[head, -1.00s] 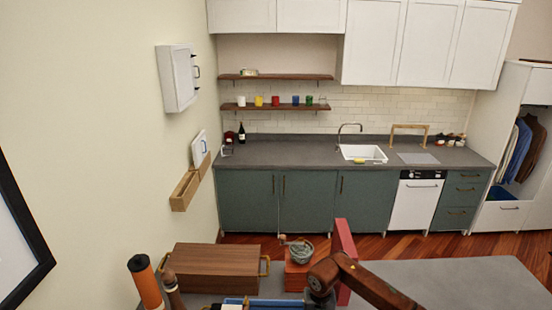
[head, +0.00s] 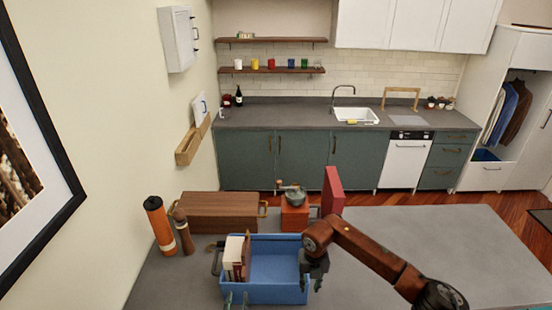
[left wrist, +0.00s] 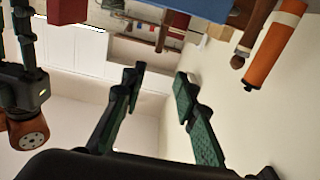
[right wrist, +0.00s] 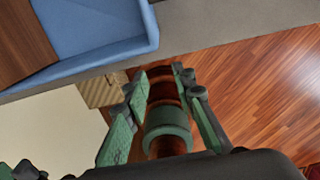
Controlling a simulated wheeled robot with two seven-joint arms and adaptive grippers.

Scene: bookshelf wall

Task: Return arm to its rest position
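My left gripper (head: 237,298) shows only as green fingertips at the bottom edge of the head view, in front of the blue crate. In the left wrist view my left gripper (left wrist: 160,76) is open, with nothing between its fingers. My right gripper (head: 311,283) hangs at the crate's right edge in the head view. In the right wrist view its fingers (right wrist: 160,74) are apart. A brown part with a green ring, which looks like one of my own links, shows behind the gap between them. I see nothing held.
The blue crate (head: 275,293) holds several upright books (head: 236,258) at its left. An orange bottle (head: 160,228), a brown mill (head: 183,232), a wooden box (head: 215,212) and a red block (head: 332,190) stand around it. The grey countertop (head: 430,235) is clear at right.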

